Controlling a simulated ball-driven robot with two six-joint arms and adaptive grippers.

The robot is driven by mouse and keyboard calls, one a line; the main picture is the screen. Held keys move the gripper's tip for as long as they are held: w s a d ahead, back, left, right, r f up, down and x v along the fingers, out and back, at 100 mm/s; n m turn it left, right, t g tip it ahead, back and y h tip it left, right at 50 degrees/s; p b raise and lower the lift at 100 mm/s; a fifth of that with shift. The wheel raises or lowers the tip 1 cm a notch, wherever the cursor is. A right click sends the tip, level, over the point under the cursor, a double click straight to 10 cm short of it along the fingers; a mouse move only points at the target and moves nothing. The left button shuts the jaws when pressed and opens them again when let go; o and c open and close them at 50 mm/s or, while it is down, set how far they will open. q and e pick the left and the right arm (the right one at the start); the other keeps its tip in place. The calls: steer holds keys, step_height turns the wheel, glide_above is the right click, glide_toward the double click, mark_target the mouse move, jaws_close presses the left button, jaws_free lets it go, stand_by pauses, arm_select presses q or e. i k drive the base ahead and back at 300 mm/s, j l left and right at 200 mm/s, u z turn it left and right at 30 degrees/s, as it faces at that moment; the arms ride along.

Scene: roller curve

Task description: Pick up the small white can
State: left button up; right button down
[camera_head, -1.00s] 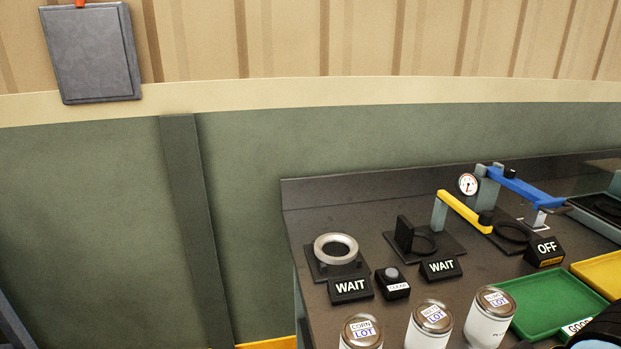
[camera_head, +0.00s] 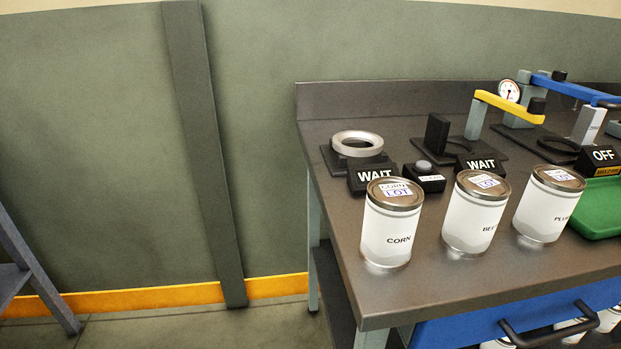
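Three white cans with metal lids stand upright in a row near the front of the workbench. The left one is the CORN can (camera_head: 389,238), with a "CORN LOT" label on its lid. The middle can (camera_head: 472,222), its name partly turned away, stands to its right. The right can (camera_head: 546,212) reads "PLU", the rest cut by its curve. They look about the same size, so I cannot tell which is the small one. Neither of my grippers shows in this view.
The dark workbench (camera_head: 440,285) has a blue drawer front (camera_head: 470,335) with a black handle. Behind the cans are a metal ring fixture (camera_head: 357,144), two WAIT signs, a yellow lever (camera_head: 510,106) and a blue lever. A green tray (camera_head: 600,222) lies at right. Floor is open at left.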

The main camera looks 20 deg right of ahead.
mark_target(479, 199)
steer(key=l+z, duration=0.1)
steer(key=z, duration=0.7)
steer(key=i+l+z, duration=0.1)
steer(key=z, duration=0.3)
steer(key=k+l+z, duration=0.15)
steer(key=k+j, duration=0.05)
